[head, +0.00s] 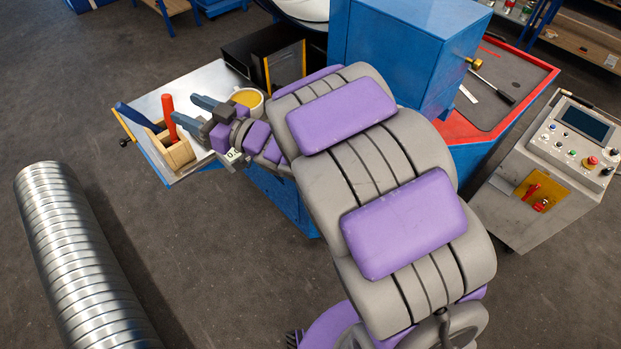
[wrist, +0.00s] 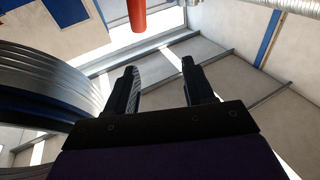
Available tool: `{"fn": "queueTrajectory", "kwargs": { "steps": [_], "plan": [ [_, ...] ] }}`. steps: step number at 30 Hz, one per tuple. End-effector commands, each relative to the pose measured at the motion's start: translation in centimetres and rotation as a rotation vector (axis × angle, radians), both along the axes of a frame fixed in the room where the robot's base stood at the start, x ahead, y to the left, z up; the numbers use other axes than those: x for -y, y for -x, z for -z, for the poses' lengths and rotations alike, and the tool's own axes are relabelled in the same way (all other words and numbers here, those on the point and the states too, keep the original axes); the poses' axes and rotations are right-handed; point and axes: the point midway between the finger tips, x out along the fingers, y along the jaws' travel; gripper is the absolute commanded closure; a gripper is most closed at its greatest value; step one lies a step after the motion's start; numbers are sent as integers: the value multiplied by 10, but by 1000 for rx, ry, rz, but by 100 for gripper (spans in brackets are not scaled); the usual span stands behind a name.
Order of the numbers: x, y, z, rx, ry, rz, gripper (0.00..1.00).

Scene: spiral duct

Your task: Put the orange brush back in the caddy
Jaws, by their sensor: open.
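An orange-red handle (head: 168,112), which looks like the brush, stands nearly upright at the wooden caddy (head: 180,154) on the metal-topped table. Its lower end is hidden, so I cannot tell if it sits inside a slot. A blue handle (head: 138,117) leans at the caddy's left. My gripper (head: 184,108) is open just right of the orange-red handle, its fingers pointing left toward it, with no contact clearly visible. In the wrist view my open gripper (wrist: 158,68) has nothing between its fingers; a red-orange cylinder (wrist: 137,14) shows beyond them at the top.
A pot with yellow contents (head: 248,98) stands behind my gripper on the table (head: 205,85). A blue machine (head: 400,50) and a control console (head: 553,165) are to the right. A large spiral duct (head: 80,260) lies at left on the floor.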

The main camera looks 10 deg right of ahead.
Motion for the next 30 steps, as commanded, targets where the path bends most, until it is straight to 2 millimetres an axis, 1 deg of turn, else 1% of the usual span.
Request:
{"fn": "queueTrajectory", "kwargs": {
  "steps": [5,8,11,13,14,15,17,18,20,21,23,24,26,27,29,30],
  "plan": [
    [5,-4,1,-5,23,26,47],
    [23,-15,4,-27,89,103,47],
    [54,-29,11,-74,191,226,47],
    [82,-36,17,-127,270,325,47],
    [95,-38,19,-151,302,366,47],
    [112,-38,23,-187,344,419,47],
    [137,-37,29,-245,401,496,47],
    [154,-34,33,-288,437,544,47],
    [179,-26,38,-357,487,613,47],
    [194,-19,43,-407,518,655,47],
    [216,-4,48,-485,561,712,47],
    [229,7,52,-540,589,746,47],
    [248,25,59,-627,624,791,47],
    [259,40,62,-686,648,816,47],
    [273,64,68,-783,679,847,47],
    [281,81,72,-848,699,862,47]
  ]
}}
